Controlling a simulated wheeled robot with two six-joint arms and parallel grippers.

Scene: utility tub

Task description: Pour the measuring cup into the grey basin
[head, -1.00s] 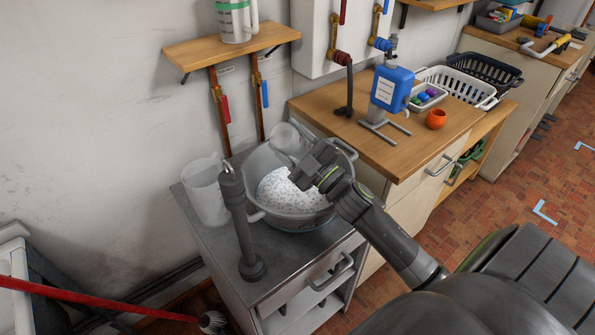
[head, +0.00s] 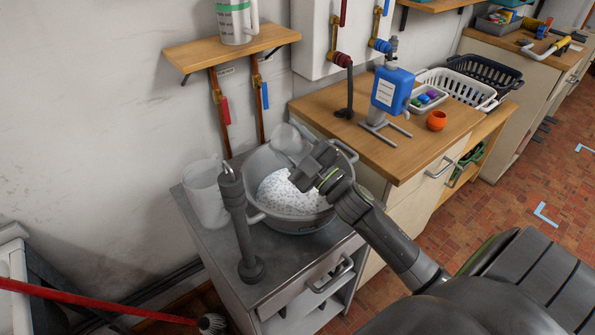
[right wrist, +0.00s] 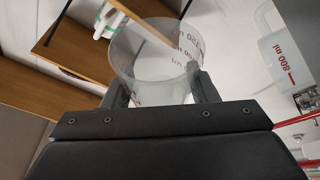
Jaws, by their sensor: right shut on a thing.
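The grey basin (head: 262,162) stands on the metal-topped cabinet and holds white, speckled contents. My right gripper (head: 310,165) is above the basin's back right part, shut on the clear measuring cup (head: 288,139). The cup is over the basin, inside its back rim in the picture. In the right wrist view the cup (right wrist: 150,65) sits between the two fingers, with dark ml markings on its wall. It looks tilted, and I see no clear contents in it. My left gripper is not in view.
A clear jug (head: 205,195) stands left of the basin, and a dark grey post (head: 240,225) stands in front. A wooden counter at right holds a blue bottle (head: 392,88), an orange cup (head: 436,120) and baskets. A shelf (head: 230,48) is above.

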